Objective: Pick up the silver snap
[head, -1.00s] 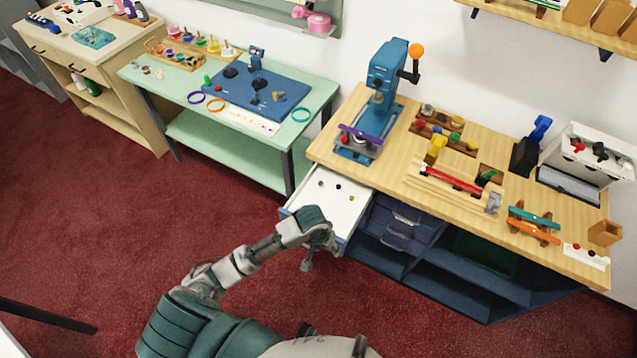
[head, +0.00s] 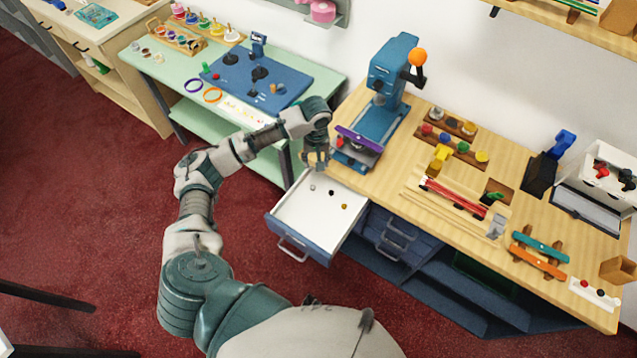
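The silver snap (head: 312,187) is a tiny grey dot on the white floor of the open drawer (head: 290,213), near its back left. A black snap (head: 331,192) and a gold snap (head: 344,207) lie to its right in the same drawer. My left gripper (head: 316,166) points down over the back left part of the drawer, just above the silver snap in the picture. Its fingers look spread with nothing between them. The exact height above the snap is hard to tell. My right gripper is not in view.
A blue press (head: 389,85) with an orange knob stands on the wooden counter (head: 405,165) close to the right of my gripper. The green table (head: 150,65) with a blue mat (head: 258,80) is behind my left forearm. The drawer's handle (head: 291,250) faces the open red floor.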

